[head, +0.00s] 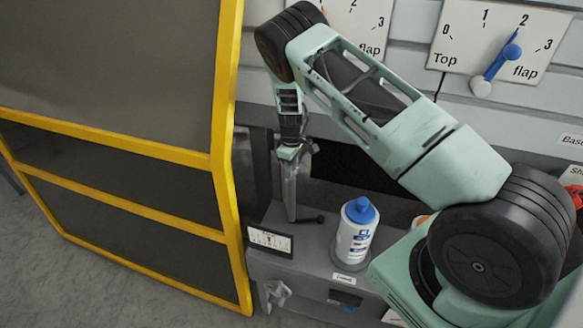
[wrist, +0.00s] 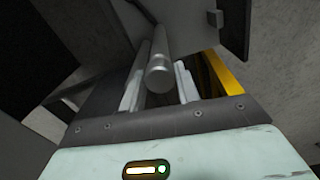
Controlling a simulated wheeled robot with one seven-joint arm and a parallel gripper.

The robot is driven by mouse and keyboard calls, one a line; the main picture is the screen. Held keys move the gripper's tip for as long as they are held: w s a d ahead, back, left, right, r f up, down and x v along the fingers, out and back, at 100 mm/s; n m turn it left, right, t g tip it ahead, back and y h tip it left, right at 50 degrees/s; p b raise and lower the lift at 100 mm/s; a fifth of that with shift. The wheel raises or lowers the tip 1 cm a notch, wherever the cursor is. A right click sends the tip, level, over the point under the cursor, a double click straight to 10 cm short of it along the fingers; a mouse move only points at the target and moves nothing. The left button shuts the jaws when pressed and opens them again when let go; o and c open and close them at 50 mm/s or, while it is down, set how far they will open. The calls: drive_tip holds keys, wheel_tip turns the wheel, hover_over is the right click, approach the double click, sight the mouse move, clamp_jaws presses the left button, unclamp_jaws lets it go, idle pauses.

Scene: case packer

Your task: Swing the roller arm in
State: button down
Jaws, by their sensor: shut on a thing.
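The roller arm shows in the wrist view as a grey metal bar with a rounded end (wrist: 159,75), lying between my two pale fingers. In the head view it appears to be the slim grey upright part (head: 290,190) at the back left of the grey ledge, below my wrist. My gripper (head: 290,152) points down at its upper end; in the wrist view my gripper (wrist: 160,92) is shut on the bar. The exact contact of the fingertips is hard to see, and the arm's pivot is not clear.
A white bottle with a blue cap (head: 357,230) stands on the grey ledge (head: 300,245), right of the roller arm. A yellow-framed dark guard panel (head: 222,130) stands close on the left. Two dial plates, one with a blue pointer (head: 505,55), are on the back wall.

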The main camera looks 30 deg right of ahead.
drive_tip(key=shift+s+a+n+b, duration=0.25)
drive_tip(key=shift+s+n+b, duration=0.25)
drive_tip(key=shift+s+b, duration=0.05)
drive_tip(key=s+n+b, duration=0.5)
drive_tip(key=s+n, duration=0.4)
drive_tip(key=shift+s+b, duration=0.2)
drive_tip(key=shift+b, duration=0.1)
drive_tip(key=shift+s+d+n, duration=0.1)
drive_tip(key=shift+n, duration=0.2)
drive_tip(key=c, duration=1)
unclamp_jaws()
drive_tip(key=shift+r, duration=0.15)
wheel_tip(320, 180, up, 17)
drive_tip(key=b, duration=0.3)
drive_tip(key=shift+r, duration=0.15)
